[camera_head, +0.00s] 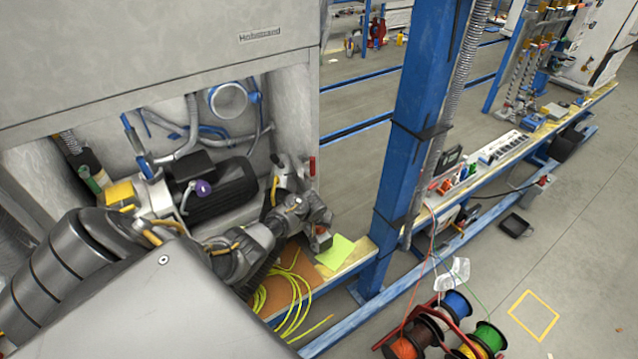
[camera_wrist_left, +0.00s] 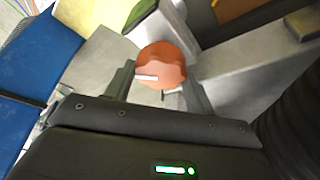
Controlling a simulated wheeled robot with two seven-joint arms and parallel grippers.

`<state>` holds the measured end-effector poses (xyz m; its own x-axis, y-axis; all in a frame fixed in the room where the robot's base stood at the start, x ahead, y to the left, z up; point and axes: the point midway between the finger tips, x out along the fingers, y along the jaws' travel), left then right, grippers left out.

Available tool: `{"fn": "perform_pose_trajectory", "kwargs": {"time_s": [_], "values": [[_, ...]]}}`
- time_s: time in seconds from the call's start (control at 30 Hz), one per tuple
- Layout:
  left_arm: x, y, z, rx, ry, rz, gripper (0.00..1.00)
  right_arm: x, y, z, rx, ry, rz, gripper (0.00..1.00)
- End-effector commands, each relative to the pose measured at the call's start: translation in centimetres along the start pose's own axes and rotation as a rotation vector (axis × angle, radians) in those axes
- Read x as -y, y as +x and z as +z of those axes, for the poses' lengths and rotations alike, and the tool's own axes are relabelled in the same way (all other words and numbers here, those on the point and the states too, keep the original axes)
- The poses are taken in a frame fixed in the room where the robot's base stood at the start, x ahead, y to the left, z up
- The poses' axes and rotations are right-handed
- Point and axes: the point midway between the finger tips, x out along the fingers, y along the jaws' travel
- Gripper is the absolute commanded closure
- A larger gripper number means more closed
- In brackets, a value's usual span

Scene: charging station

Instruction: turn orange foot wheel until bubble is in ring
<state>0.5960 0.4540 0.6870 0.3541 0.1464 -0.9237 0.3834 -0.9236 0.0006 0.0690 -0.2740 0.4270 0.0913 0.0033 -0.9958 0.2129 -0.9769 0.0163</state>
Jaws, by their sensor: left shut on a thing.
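The orange foot wheel (camera_wrist_left: 162,62) is a lobed knob in the left wrist view, with pale fingertip pads across its near side. My left gripper (camera_wrist_left: 161,80) is shut on it, one dark finger on each side. In the head view my left arm comes in from the left, and its gripper (camera_head: 320,238) is at the front edge of the machine bay, beside the yellow-green sheet (camera_head: 338,253). The wheel cannot be made out there. I cannot make out the bubble or its ring in either view. My right gripper is not in view.
A grey cabinet (camera_head: 150,50) with an open bay stands behind my arm, holding a dark motor (camera_head: 225,190). A blue post (camera_head: 415,110) rises just right of the gripper. Loose yellow cable (camera_head: 292,290) lies below. Cable spools (camera_head: 440,325) stand at lower right.

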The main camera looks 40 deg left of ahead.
Motion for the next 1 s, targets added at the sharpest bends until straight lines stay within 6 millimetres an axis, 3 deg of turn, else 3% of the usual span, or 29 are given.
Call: {"fn": "perform_pose_trajectory", "kwargs": {"time_s": [0.5, 1.0], "values": [[0.4, 0.2, 0.0, 0.001, 0.405, 0.167, 0.68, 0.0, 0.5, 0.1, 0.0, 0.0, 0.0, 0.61], [0.4, 0.1, -0.1, 0.002, 0.568, 0.235, 0.68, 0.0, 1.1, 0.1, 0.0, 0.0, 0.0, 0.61]]}}
